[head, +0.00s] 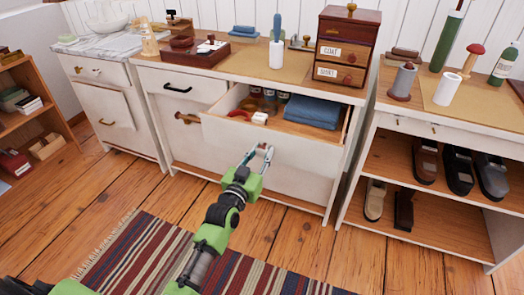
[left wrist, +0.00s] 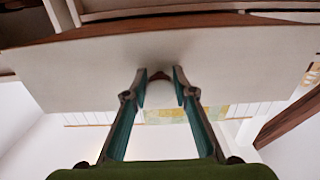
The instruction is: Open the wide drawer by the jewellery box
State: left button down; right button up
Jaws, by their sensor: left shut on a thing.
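The wide drawer (head: 305,143) is pulled out from the white dresser, below the dark wooden box with small labelled drawers (head: 345,38), which looks like the jewellery box. Folded blue cloth (head: 306,111), dark bottles and small red and white items lie inside the drawer. My left gripper (head: 260,152) is at the drawer's front. In the left wrist view its fingers (left wrist: 160,80) are shut on the drawer's knob (left wrist: 159,75), in front of the pale drawer front (left wrist: 90,70). The knob is hidden in the head view. My right gripper is not in view.
A shoe shelf unit (head: 408,165) stands close on the right. A smaller cabinet (head: 118,110) stands left and a bookshelf (head: 45,118) further left. A striped rug (head: 130,255) lies on the plank floor. Floor in front of the dresser is otherwise clear.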

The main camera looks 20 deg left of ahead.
pick_arm(q)
jog(key=c, duration=1.7)
grip_release()
jog(key=s, duration=1.2)
jog(key=shift+a, duration=0.25)
